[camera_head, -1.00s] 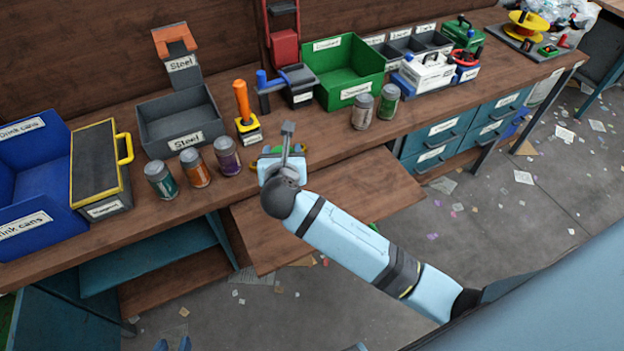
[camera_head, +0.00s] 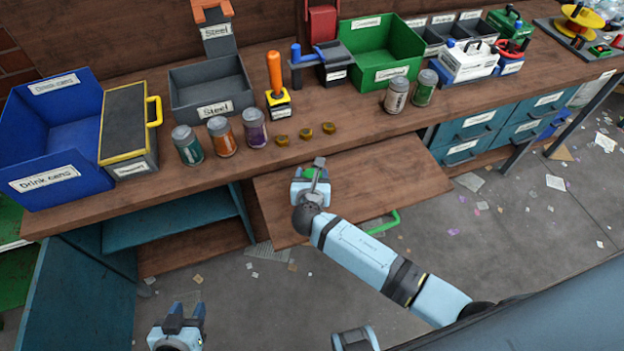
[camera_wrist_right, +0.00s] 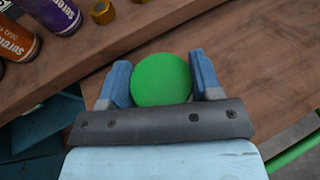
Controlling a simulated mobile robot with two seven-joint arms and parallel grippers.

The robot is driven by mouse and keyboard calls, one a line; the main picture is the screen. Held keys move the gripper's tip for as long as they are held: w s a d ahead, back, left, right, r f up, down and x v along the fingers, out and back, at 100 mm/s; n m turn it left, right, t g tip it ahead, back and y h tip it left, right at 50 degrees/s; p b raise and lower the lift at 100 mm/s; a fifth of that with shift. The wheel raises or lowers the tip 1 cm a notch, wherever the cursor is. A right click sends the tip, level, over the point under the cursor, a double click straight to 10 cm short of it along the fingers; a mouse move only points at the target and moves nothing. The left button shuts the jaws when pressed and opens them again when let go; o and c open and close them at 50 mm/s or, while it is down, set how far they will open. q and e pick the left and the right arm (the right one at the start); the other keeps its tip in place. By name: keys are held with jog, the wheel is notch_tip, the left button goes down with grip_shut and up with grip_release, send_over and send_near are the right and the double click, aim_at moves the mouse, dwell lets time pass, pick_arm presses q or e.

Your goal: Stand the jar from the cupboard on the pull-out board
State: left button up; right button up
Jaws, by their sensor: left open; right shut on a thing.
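My right gripper (camera_head: 312,175) is over the pull-out board (camera_head: 410,175), near its left rear part. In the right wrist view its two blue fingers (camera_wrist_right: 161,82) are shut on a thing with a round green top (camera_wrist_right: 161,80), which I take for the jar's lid. The jar (camera_head: 309,173) shows in the head view only as a bit of green; its body and base are hidden, so I cannot tell if it touches the board. My left gripper (camera_head: 186,312) is open and empty, low at the bottom left. The open cupboard (camera_head: 190,235) is under the bench.
Three cans, the orange one (camera_head: 221,137) in the middle, and three small brass nuts (camera_head: 305,133) stand along the bench edge behind the board. Two more cans (camera_head: 397,91) stand further right. A green handle (camera_head: 383,222) is at the board's front. The board's right part is clear.

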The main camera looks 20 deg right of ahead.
pick_arm(q)
jog(key=shift+f, duration=0.15)
pick_arm(e)
jog(key=shift+f, duration=0.7)
jog(key=shift+f, duration=0.1)
jog(key=o, duration=1.2)
pick_arm(q)
jog(key=shift+f, duration=0.15)
pick_arm(e)
jog(key=shift+o, duration=0.2)
